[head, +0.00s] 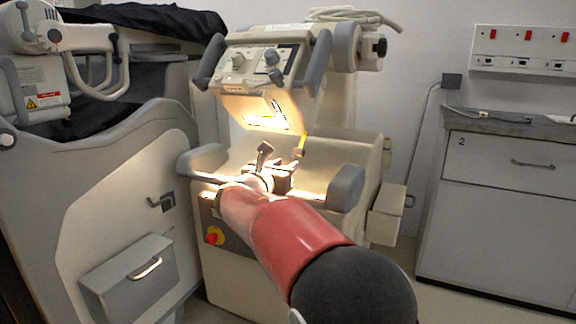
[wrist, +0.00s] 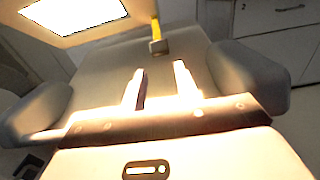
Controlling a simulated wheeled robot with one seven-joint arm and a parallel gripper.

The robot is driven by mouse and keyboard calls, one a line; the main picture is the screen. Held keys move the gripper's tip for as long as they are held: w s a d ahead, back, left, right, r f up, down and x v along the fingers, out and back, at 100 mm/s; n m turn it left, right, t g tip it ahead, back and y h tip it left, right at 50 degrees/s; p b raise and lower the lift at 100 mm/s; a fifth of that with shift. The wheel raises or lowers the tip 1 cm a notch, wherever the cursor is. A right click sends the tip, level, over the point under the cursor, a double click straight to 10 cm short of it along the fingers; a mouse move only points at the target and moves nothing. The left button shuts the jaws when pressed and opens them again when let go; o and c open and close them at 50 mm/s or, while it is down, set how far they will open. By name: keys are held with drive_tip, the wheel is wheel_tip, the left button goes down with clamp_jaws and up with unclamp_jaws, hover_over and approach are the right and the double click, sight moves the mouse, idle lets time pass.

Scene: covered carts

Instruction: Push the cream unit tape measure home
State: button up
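The tape measure shows as a yellow strip (head: 303,143) on the cream unit (head: 340,150), hanging below the lit panel with a small dark end block. In the head view my gripper (head: 278,163) is over the unit's shelf, left of the strip.
Grey rounded bumpers (head: 346,188) flank the shelf. A control panel (head: 256,63) with knobs overhangs it, with a bright lit face (head: 262,112) below. A red button (head: 214,236) is on the unit's front. A covered cart (head: 120,170) stands left, a drawer cabinet (head: 505,210) right.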

drive_tip(key=s+a+f+b, duration=0.1)
drive_tip(key=s, duration=0.1)
drive_tip(key=s+f+b, duration=0.1)
drive_tip(key=s+f, duration=0.1)
drive_tip(key=s+a+f+b, duration=0.1)
drive_tip(key=s, duration=0.1)
drive_tip(key=shift+s+a+f, duration=0.2)
drive_tip(key=shift+s+a, duration=0.1)
drive_tip(key=shift+s, duration=0.1)
clamp_jaws()
approach(297, 152)
drive_tip(key=w+f, duration=0.1)
drive_tip(key=w+d+f, duration=0.1)
drive_tip(key=f, duration=0.1)
drive_tip(key=w+f, duration=0.1)
drive_tip(key=f, duration=0.1)
drive_tip(key=shift+w+d+p, duration=0.2)
drive_tip(key=shift+w+p, duration=0.15)
drive_tip(key=shift+w+d+r+p, duration=0.25)
drive_tip(key=shift+w+r, duration=0.35)
drive_tip(key=shift+r, duration=0.15)
drive_tip(key=shift+w+d+r+p, duration=0.15)
drive_tip(key=shift+w+r+p, duration=0.05)
drive_tip(key=shift+w+r, duration=0.5)
drive_tip(key=shift+s+r, duration=0.1)
